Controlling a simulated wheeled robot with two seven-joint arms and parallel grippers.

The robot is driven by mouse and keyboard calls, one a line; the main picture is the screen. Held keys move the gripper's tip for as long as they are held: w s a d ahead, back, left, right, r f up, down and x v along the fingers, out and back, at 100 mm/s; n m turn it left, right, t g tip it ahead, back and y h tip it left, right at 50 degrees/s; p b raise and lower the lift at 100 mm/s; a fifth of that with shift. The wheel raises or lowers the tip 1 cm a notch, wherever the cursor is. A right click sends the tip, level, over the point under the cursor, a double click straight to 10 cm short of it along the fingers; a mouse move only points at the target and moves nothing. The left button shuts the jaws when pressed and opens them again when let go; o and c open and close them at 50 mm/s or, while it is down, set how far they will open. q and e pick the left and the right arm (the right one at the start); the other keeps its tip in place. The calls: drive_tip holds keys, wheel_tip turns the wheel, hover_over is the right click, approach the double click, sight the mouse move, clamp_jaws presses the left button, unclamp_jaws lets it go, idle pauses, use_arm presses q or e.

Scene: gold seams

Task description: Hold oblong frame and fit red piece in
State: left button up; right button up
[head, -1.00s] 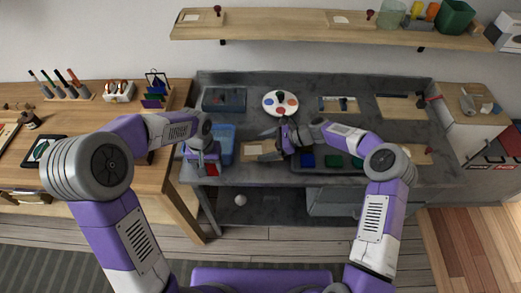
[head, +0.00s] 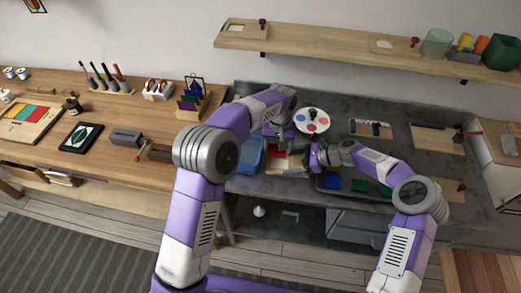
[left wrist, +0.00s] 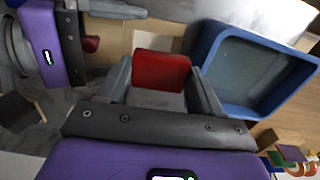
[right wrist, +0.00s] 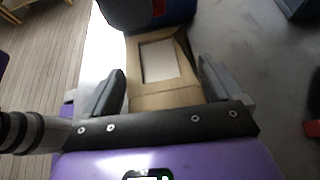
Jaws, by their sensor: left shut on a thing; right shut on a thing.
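The red piece (left wrist: 161,72) is between the fingers of my left gripper (left wrist: 160,85); in the head view this gripper (head: 282,150) is above the near edge of the grey bench. The oblong frame (right wrist: 134,98) is a tan board with a pale rectangular recess, between the fingers of my right gripper (right wrist: 160,85). In the left wrist view the frame (left wrist: 160,40) is just beyond the red piece, its dark red knob (left wrist: 91,44) beside my right gripper. The red piece looks above the frame; whether they touch is unclear.
A blue open bin (left wrist: 205,50) stands right beside the red piece in the left wrist view. A paint palette (head: 312,120) lies behind the grippers. A dark tray with blue (head: 332,183) and green (head: 359,185) pieces lies to the right.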

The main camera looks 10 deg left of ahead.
sight(279, 164)
use_arm(q)
drive_tip(key=shift+w+d+f, duration=0.25)
drive_tip(key=shift+d+f, duration=0.3)
drive_tip(key=shift+f, duration=2.7)
drive_tip(key=shift+f, duration=0.45)
drive_tip(key=o, duration=1.2)
drive_tip(key=shift+r, duration=0.15)
drive_tip(key=shift+r, duration=3.35)
